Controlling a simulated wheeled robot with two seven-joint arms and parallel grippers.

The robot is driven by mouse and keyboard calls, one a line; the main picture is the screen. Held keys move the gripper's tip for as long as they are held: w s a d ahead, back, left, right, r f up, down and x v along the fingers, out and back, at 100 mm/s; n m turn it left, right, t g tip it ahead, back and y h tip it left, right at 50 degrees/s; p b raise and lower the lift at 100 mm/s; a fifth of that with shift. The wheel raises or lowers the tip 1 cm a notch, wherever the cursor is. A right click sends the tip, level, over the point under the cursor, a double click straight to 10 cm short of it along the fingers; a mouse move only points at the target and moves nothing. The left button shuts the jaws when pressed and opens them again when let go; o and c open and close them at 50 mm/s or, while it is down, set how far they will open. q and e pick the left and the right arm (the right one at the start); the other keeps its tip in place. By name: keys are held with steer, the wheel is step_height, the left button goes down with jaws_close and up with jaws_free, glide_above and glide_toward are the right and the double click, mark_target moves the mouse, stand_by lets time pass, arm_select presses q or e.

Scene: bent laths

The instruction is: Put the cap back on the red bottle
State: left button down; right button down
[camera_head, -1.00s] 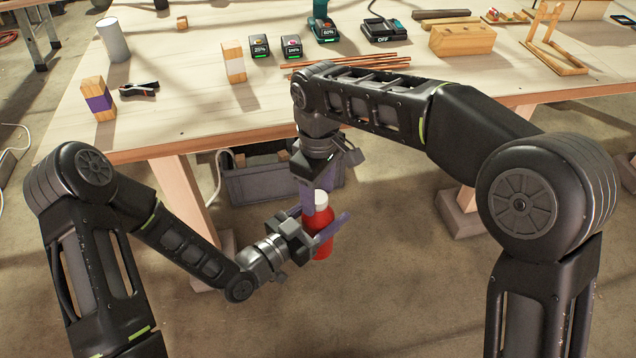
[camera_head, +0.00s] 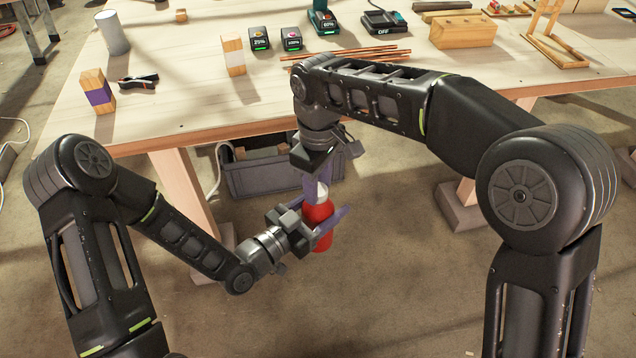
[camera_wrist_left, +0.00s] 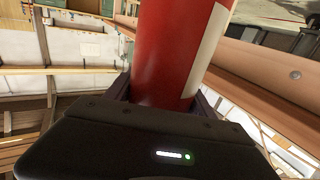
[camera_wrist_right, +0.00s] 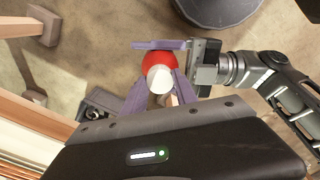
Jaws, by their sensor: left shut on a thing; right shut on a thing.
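The red bottle (camera_head: 319,232) is upright, in front of the workbench and off the floor. My left gripper (camera_head: 316,222) is shut around its body; the bottle also fills the top of the left wrist view (camera_wrist_left: 172,50). My right gripper (camera_head: 313,184) reaches down from above, shut on the white cap (camera_head: 322,191). In the right wrist view the cap (camera_wrist_right: 160,79) sits between the purple fingers, in line with the bottle's red top (camera_wrist_right: 157,62). The cap is at the bottle's mouth; whether it is seated or a small gap remains, I cannot tell.
The floor around the bottle is clear.

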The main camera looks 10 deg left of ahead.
steer(key=c, duration=0.9)
jaws_free()
steer(key=shift+r, duration=0.1)
step_height(320, 180, up, 7)
steer(key=shift+r, duration=0.2)
steer(key=shift+f, duration=0.1)
